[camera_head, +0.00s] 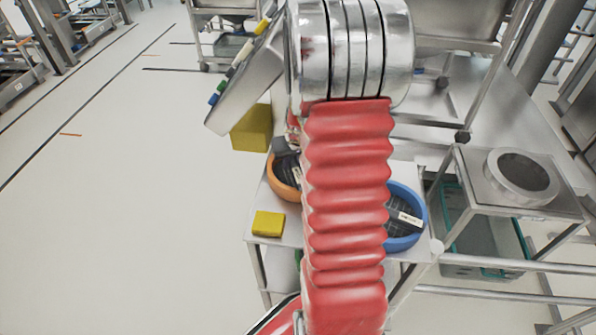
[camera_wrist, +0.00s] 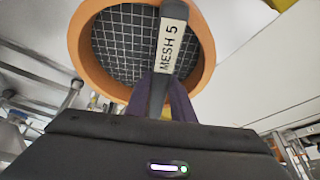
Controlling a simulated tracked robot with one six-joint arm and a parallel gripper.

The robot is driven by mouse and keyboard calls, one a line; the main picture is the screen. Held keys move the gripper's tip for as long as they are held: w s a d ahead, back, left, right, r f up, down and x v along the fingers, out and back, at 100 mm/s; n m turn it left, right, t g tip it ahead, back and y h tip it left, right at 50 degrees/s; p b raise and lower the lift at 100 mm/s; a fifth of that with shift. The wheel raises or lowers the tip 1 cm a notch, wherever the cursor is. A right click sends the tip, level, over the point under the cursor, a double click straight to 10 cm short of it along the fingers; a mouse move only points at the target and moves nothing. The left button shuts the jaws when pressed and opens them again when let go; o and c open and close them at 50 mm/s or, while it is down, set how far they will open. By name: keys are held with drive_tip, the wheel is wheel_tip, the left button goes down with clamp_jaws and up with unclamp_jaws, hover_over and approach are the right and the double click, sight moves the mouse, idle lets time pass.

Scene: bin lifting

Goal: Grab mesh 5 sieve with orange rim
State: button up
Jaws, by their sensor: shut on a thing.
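The mesh 5 sieve has an orange rim (camera_wrist: 88,62), a dark wire grid and a white label reading "MESH 5" in the wrist view. In the head view the orange-rimmed sieve (camera_head: 281,188) shows on the left of a small table, partly hidden by my red-sleeved arm. My gripper (camera_wrist: 168,88) reaches the labelled bar across the sieve and is shut on it. In the head view my gripper is mostly hidden behind my arm.
A blue-rimmed sieve (camera_head: 408,238) stands on the same table (camera_head: 262,222), right of my arm. A yellow block (camera_head: 268,224) lies at the table's front left. A metal stand (camera_head: 512,200) with a round opening is at the right. The floor at left is clear.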

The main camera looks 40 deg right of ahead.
clamp_jaws()
wheel_tip(320, 180, up, 10)
drive_tip(key=shift+r, duration=0.1)
idle(0.7)
idle(0.4)
